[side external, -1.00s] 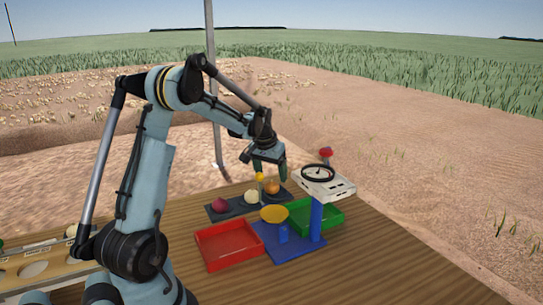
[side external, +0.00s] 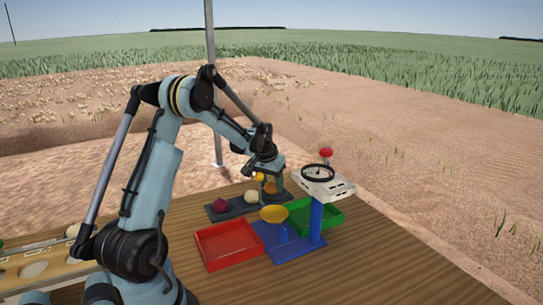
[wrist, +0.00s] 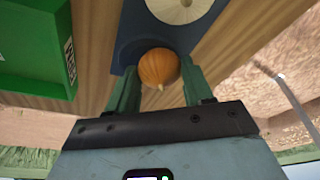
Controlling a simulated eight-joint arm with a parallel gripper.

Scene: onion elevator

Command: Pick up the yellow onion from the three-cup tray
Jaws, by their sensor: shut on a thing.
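The yellow onion (wrist: 158,68), orange-brown with a pointed tip, sits between the two green fingers of my gripper (wrist: 155,88) in the wrist view. My gripper is shut on it. In the side view the onion (side external: 270,187) is partly hidden by my gripper (side external: 270,184). It is at the right end of the dark three-cup tray (side external: 238,209), and I cannot tell whether it still touches its cup. A white onion (side external: 251,197) is in the middle of the tray and a red onion (side external: 220,206) at its left end. The white onion also shows in the wrist view (wrist: 180,8).
A red bin (side external: 228,261) and a green bin (side external: 330,213) stand in front of the tray.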

